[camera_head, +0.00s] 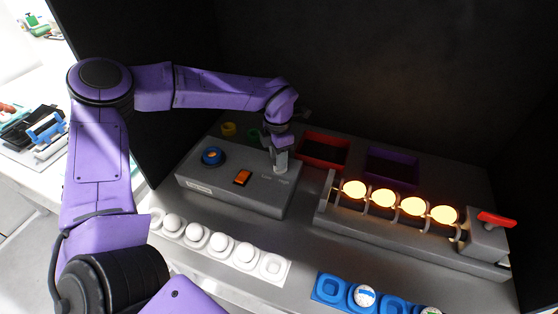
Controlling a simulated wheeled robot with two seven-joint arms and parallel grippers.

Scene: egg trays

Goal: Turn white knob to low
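I cannot make out the white knob; the gripper covers the place in front of small markings on the box. The fingers are too small and hidden to show whether they are open or shut, or touching anything. My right gripper is out of view.
A row of glowing eggs (413,206) sits on a grey stand with a red handle (496,219). A white egg tray (208,244) and a blue tray (327,288) lie in front. Red (325,136) and purple (392,153) bins stand behind. Dark walls enclose the worktop.

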